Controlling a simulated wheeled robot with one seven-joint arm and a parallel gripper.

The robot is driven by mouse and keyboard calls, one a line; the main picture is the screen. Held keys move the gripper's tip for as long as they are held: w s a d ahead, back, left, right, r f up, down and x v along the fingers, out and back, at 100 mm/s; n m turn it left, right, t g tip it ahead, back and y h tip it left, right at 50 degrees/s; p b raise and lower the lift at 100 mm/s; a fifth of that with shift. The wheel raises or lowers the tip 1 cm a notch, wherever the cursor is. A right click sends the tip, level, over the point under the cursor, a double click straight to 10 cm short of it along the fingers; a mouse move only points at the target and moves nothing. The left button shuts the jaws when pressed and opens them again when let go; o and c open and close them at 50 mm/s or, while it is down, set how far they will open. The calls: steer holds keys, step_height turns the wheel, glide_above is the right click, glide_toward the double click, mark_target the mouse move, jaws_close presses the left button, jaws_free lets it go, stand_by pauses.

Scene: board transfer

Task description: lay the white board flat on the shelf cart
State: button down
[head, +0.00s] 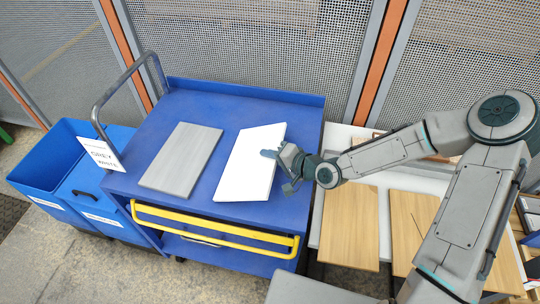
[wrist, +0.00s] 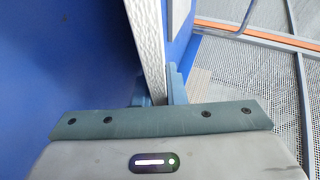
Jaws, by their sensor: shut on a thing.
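The white board (head: 245,165) is over the right half of the blue shelf cart's top (head: 178,105) in the head view. It looks nearly level, but I cannot tell whether its underside touches the cart. My gripper (head: 279,168) comes from the right and is shut on the board's right edge. In the wrist view, the white board (wrist: 148,40) shows edge-on, running between the fingers of my gripper (wrist: 158,93). The board's underside is hidden.
A grey board (head: 180,160) lies flat on the cart, left of the white one, with a blue gap between. Blue bins (head: 50,165) with a paper sign (head: 101,153) stand left. A white table (head: 385,225) with wooden boards stands right. A mesh fence (head: 260,45) is behind.

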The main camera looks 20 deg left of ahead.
steer(key=shift+f, duration=0.2)
steer(key=c, duration=1.4)
jaws_free()
steer(key=shift+o, duration=0.2)
steer(key=shift+r, duration=0.1)
steer(key=shift+r+h+p, duration=0.2)
steer(key=shift+h+p, duration=0.3)
steer(key=shift+p, duration=0.35)
steer(key=h+p, duration=0.1)
steer(key=g+h+p, duration=0.1)
steer(key=p, duration=0.1)
steer(key=shift+d+r+h, duration=0.15)
steer(key=shift+r+h, duration=0.05)
steer(key=shift+h, duration=0.2)
steer(key=shift+s+g+h+p, duration=0.1)
steer(key=shift+g+h+p, duration=0.5)
steer(key=shift+h, duration=0.6)
steer(key=shift+d+h, duration=0.2)
steer(key=shift+h, duration=0.3)
steer(key=shift+d, duration=0.1)
